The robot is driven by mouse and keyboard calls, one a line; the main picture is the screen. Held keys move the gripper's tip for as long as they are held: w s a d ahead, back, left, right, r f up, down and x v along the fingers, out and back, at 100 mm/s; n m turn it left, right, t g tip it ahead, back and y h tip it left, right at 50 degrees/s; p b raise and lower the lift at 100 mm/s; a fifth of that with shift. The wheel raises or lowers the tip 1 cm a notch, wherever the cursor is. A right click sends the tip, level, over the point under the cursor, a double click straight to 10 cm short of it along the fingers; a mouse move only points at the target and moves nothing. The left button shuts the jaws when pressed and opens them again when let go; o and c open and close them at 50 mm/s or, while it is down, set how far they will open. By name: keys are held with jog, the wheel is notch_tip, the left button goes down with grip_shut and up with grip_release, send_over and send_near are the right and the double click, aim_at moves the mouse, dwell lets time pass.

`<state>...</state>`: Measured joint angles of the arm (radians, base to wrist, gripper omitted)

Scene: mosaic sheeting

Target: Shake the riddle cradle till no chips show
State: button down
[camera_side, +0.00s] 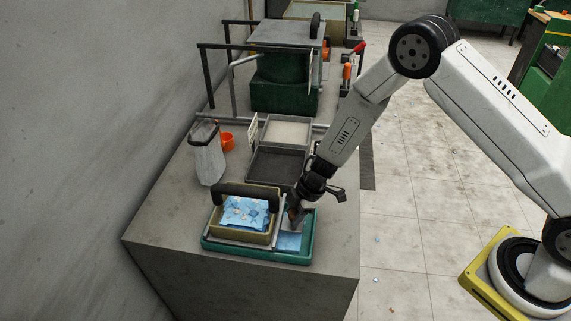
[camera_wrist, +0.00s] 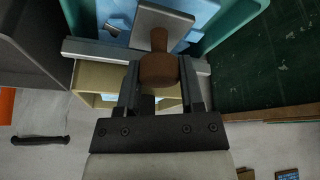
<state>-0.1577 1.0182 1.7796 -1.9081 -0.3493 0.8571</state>
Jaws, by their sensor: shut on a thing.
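The riddle cradle is a tan open box (camera_side: 240,237) with a black bar handle (camera_side: 247,196), seated on grey rails over a teal tray (camera_side: 257,255). Light blue patterned chips or sheeting (camera_side: 245,211) show inside it. In the wrist view, part of the tan cradle (camera_wrist: 93,78) shows beyond a grey rail. My gripper (camera_wrist: 159,83) is shut on a brown wooden knob handle (camera_wrist: 158,67) of a tool with a flat grey plate (camera_wrist: 165,22). The plate is over blue sheeting (camera_wrist: 112,14) in the tray. In the side view, my gripper (camera_side: 294,212) is at the tray's right part, beside the cradle.
Behind the tray are a dark shallow tray (camera_side: 276,166) and a pale-filled one (camera_side: 287,132). A translucent bag or container (camera_side: 206,158) and an orange cup (camera_side: 227,140) stand back left. A green press (camera_side: 285,92) stands farther back. The bench front-left is clear.

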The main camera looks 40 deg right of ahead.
jog(key=shift+w+a, duration=0.25)
jog(key=shift+w, duration=0.05)
jog(key=s+d, duration=0.6)
jog(key=shift+s+d, duration=0.3)
jog(key=shift+s, duration=0.05)
dwell(0.6)
jog(key=shift+c, duration=0.7)
grip_release()
jog(key=shift+r, duration=0.15)
jog(key=v, duration=0.7)
jog(key=shift+r, duration=0.2)
jog(key=shift+d, duration=0.1)
